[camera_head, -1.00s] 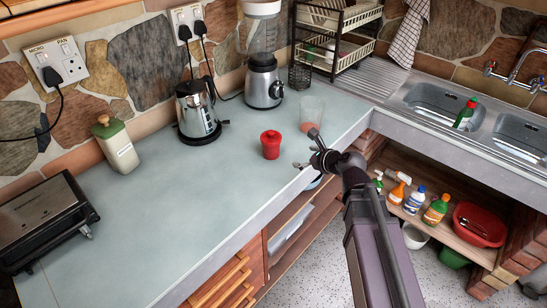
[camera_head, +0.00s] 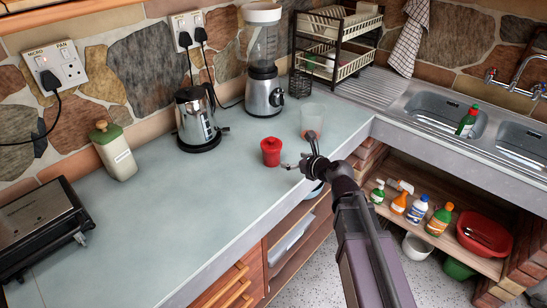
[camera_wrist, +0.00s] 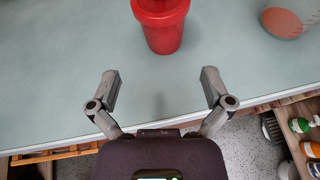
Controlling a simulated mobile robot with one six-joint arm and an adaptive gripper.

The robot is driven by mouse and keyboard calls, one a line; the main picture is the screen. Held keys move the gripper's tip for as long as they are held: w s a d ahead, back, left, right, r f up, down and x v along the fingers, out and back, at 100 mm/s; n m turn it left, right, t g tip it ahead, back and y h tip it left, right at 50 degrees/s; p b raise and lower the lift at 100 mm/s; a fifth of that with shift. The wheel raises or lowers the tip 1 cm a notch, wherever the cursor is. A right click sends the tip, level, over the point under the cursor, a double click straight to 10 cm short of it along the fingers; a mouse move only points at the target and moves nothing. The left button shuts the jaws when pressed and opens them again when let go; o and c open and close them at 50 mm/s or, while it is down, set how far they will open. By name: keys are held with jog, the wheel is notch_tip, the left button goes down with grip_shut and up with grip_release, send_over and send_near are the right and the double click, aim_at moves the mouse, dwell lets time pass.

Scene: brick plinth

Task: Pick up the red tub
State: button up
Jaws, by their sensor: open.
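My gripper (camera_head: 297,163) is at the worktop's front edge, just right of the tub in the head view. In the wrist view my gripper (camera_wrist: 158,85) is open and empty, its two fingers spread wider than the tub. The tub lies beyond the fingertips, roughly centred between them, and apart from them.
A clear tumbler (camera_head: 312,119) stands close behind and right of the tub. A blender (camera_head: 264,88), kettle (camera_head: 197,120) and green-topped jar (camera_head: 113,152) stand farther back. The worktop (camera_head: 190,195) left of the tub is clear. Bottles and a red basin sit on the shelf below.

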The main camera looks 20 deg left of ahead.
aim_at(276, 155)
jog(key=shift+b+x, duration=1.2)
jog(key=shift+x, duration=2.25)
jog(key=shift+b+x, duration=1)
jog(key=shift+x, duration=1.65)
jog(key=shift+f, duration=0.1)
jog(key=c, duration=1)
